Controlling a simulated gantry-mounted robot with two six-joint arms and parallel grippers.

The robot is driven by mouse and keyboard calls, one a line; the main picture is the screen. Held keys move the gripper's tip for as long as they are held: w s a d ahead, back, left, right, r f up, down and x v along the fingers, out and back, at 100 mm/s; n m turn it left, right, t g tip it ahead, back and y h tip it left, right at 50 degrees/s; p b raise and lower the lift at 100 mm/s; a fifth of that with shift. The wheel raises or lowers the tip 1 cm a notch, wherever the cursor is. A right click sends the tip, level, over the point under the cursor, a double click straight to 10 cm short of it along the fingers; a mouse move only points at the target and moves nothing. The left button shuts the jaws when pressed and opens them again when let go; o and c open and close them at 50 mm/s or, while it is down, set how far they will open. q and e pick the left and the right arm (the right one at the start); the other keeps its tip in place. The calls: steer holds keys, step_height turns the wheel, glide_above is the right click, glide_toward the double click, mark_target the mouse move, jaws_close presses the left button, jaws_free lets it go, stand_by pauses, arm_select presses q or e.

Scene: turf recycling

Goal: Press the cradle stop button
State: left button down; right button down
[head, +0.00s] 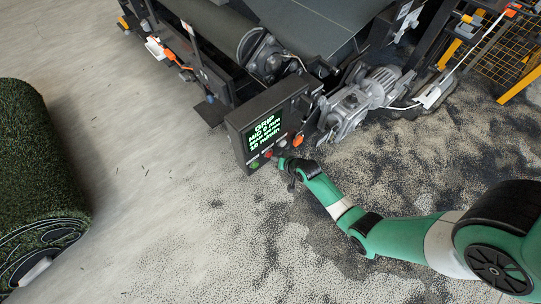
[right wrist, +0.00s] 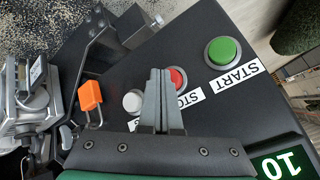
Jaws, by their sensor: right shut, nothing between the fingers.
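The control box (head: 238,137) has a dark screen with green text in the head view. In the right wrist view, the red stop button (right wrist: 179,76) sits on the black panel beside a partly hidden STOP label (right wrist: 190,98). My right gripper (right wrist: 160,72) is shut and empty, its fingertips overlapping the left part of the red button. I cannot tell whether they touch it. In the head view my right gripper (head: 284,161) is at the lower edge of the box, close to its buttons. My left gripper is not in view.
A green START button (right wrist: 222,50) lies right of the red one, and a white button (right wrist: 133,101) lies left. An orange padlock (right wrist: 90,95) hangs beside the panel. Motors (head: 345,105) stand behind the box. A turf roll (head: 35,155) lies far left on open floor.

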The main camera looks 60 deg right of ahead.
steer(key=shift+w+d, duration=0.1)
steer(key=shift+w, duration=0.2)
stand_by(0.4)
steer(key=shift+s+a+p, duration=0.25)
steer(key=shift+s+p, duration=0.2)
steer(key=shift+s, duration=0.25)
steer(key=s+a+p, duration=0.2)
steer(key=s+p, duration=0.1)
steer(key=s, duration=0.2)
steer(key=shift+s, duration=0.3)
